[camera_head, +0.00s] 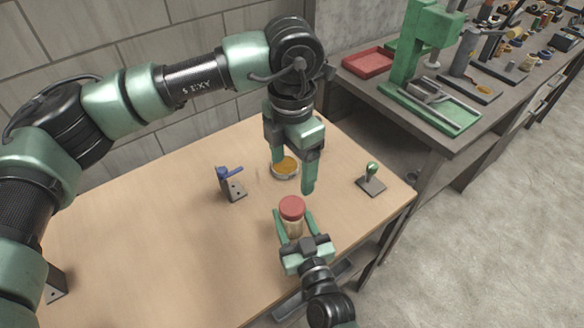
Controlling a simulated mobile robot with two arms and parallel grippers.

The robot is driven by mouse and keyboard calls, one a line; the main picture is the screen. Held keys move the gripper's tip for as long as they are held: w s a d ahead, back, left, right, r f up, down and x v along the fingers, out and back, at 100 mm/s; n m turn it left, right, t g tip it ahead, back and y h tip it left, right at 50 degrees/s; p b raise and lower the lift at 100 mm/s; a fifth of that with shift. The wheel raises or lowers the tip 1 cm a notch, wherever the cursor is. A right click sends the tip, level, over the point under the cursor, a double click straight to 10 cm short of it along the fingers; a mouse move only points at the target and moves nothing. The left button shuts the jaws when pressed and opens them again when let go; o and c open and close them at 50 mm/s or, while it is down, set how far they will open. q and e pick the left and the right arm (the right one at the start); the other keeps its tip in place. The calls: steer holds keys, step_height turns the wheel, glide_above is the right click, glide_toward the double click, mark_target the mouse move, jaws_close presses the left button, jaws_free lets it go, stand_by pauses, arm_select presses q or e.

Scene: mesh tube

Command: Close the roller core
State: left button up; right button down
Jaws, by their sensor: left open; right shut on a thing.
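A pale, tan cylinder (294,228) with a red cap or end (291,207) stands roughly upright over the table's right part. My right gripper (294,223) is shut on it, with one green finger on each side. My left gripper (291,174) is open above and behind the red end, pointing down, apart from it. A shallow round dish (285,168) with an amber middle lies on the table behind the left gripper's fingers, partly hidden by them. Whether the red end is fully seated cannot be told.
A blue-handled metal bracket (231,183) stands left of the dish. A green-knobbed stand (371,180) is near the table's right edge. The wooden table (150,230) is mostly clear at left. A side bench holds a red tray (368,62) and a green press (420,45).

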mark_target(296, 227)
steer(key=c, duration=0.6)
jaws_free()
steer(key=shift+o, duration=0.2)
steer(key=shift+s, duration=0.1)
steer(key=shift+s+d, duration=0.15)
steer(key=shift+s, duration=0.15)
steer(key=b+v, duration=0.1)
steer(key=v, duration=0.6)
